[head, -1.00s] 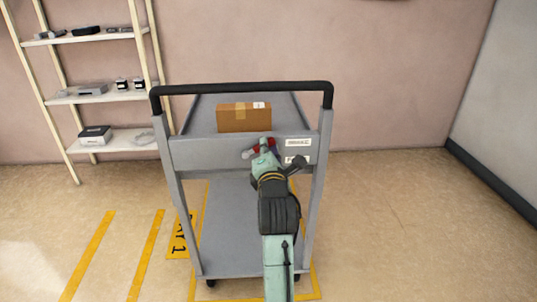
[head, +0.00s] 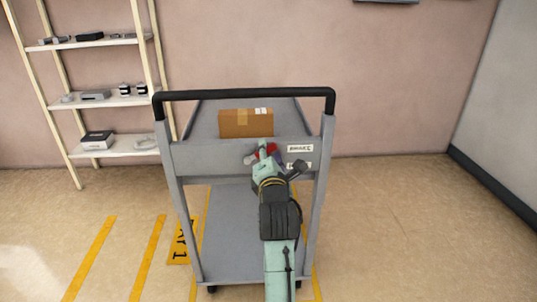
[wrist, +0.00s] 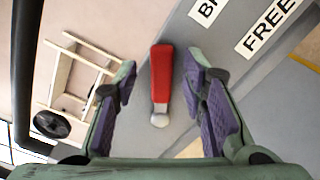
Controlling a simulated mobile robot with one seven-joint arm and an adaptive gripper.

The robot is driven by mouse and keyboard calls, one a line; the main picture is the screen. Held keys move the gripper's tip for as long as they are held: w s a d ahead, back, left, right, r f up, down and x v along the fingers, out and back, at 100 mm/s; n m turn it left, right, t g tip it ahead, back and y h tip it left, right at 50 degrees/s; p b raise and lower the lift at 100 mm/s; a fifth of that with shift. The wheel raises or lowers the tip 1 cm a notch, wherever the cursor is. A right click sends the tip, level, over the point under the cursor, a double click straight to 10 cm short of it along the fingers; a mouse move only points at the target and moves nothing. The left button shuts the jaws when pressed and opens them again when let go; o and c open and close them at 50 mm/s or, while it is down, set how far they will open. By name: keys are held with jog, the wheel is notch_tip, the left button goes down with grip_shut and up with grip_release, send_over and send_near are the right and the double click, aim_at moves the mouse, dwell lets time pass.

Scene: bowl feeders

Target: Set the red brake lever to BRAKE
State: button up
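The red brake lever (wrist: 161,80) is on the grey front panel of a cart (head: 187,155). In the wrist view it has a red grip and a pale rounded end, and lies between my two fingers with gaps on both sides. In the head view the lever (head: 270,147) is partly hidden by my gripper (head: 263,161). My gripper is open in the wrist view (wrist: 161,88) and holds nothing. A FREE label (wrist: 270,28) and a cut-off label starting with B (wrist: 207,9) sit right of the lever.
The cart has a black push handle (head: 245,94) above the panel. A cardboard box (head: 246,123) lies on its top. A shelf rack (head: 122,147) with small items stands at the left wall. The floor right of the cart is clear.

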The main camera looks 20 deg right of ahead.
jog(key=v, duration=0.7)
jog(key=shift+s, duration=0.25)
jog(key=shift+a+r, duration=0.1)
jog(key=shift+a, duration=0.05)
